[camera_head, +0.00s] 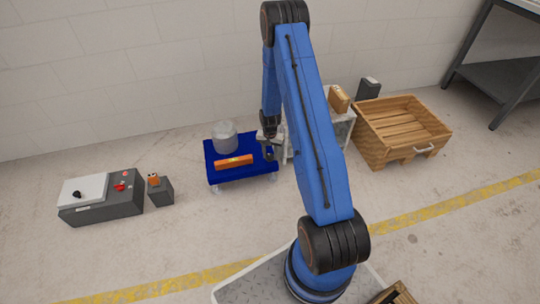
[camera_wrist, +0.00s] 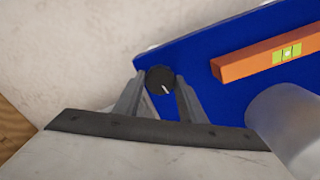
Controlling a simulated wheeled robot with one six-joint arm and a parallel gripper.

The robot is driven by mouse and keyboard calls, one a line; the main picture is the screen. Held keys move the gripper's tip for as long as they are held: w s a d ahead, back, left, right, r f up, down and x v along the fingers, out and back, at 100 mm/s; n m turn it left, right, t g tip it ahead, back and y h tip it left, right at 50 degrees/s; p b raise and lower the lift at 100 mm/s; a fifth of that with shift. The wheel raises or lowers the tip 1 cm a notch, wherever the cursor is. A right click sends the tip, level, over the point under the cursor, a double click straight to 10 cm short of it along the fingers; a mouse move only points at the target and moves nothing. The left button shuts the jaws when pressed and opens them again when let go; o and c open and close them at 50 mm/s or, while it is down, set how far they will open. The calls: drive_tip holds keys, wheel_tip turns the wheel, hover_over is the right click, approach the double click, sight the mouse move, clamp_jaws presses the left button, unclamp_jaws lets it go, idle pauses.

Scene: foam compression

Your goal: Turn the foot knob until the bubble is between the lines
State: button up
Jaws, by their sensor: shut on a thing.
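The foot knob (camera_wrist: 160,79) is a round black knob with a white mark, at a corner of the blue plate (camera_wrist: 200,98). My gripper (camera_wrist: 160,82) is shut on the knob, a finger on each side. In the head view my gripper (camera_head: 268,147) is at the plate's right side, and the knob cannot be made out. The orange spirit level (camera_head: 232,162) lies on the blue plate (camera_head: 262,172). It also shows in the wrist view (camera_wrist: 240,66). Its yellow-green vial (camera_wrist: 287,54) shows a pale spot near the middle; its exact place between the lines is too small to tell.
A grey translucent cylinder (camera_head: 224,138) stands on the plate behind the level. A control box (camera_head: 100,198) and a small dark block (camera_head: 160,193) are at left. A wooden crate (camera_head: 402,132) is at right. The floor in front is clear.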

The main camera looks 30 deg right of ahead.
sight(270, 156)
idle(0.3)
drive_tip(key=o, duration=1.1)
drive_tip(key=shift+c, duration=0.2)
drive_tip(key=shift+r, duration=0.1)
wheel_tip(270, 156, up, 17)
drive_tip(key=shift+r, duration=0.15)
